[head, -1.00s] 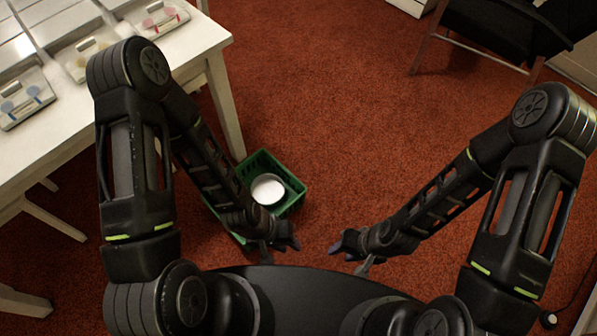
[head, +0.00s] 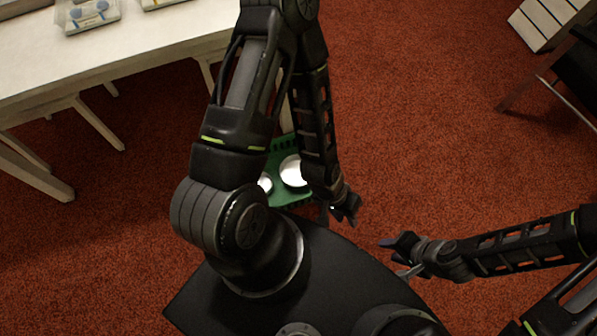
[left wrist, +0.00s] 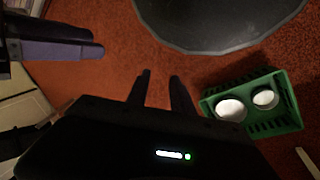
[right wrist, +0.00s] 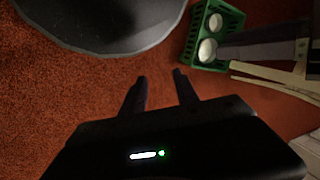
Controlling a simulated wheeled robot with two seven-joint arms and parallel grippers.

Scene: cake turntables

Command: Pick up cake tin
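A green crate (head: 283,143) stands on the red carpet, partly hidden behind my left arm in the head view. Two round cake tins with white tops sit in it, a larger one (head: 293,171) and a smaller one (head: 265,184). In the left wrist view the crate (left wrist: 284,103) is at right with both tins; in the right wrist view the crate (right wrist: 194,35) is at top right. My left gripper (head: 346,216) is open and empty, just right of the crate in the head view. My right gripper (head: 391,257) is open and empty, further right over carpet.
A white table (head: 120,45) stands at upper left, with trays holding coloured discs (head: 90,14). One of its legs is close to the crate. A black chair (head: 575,80) and a pale slatted piece (head: 545,22) are at upper right. Open carpet lies between.

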